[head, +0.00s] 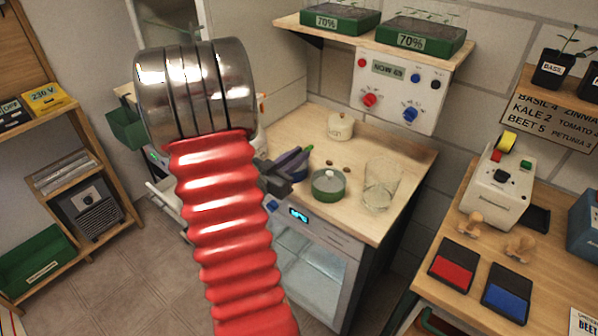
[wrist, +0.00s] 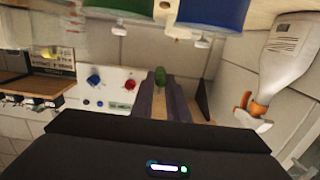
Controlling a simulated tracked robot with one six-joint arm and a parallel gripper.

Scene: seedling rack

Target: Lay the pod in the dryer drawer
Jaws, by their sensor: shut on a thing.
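My gripper (head: 298,156) is held over the left part of the wooden worktop, with its purple fingers reaching away from my red arm. In the wrist view the two fingers (wrist: 166,96) are close together around a small green pod (wrist: 160,75), whose rounded end shows at the fingertips.
On the worktop (head: 405,155) are a lidded cream pot (head: 340,126), a green-sided round dish (head: 328,186), a clear beaker (head: 379,187) and small brown bits. A glass-fronted appliance (head: 310,268) is below. In the wrist view a spray bottle (wrist: 288,55) is at right.

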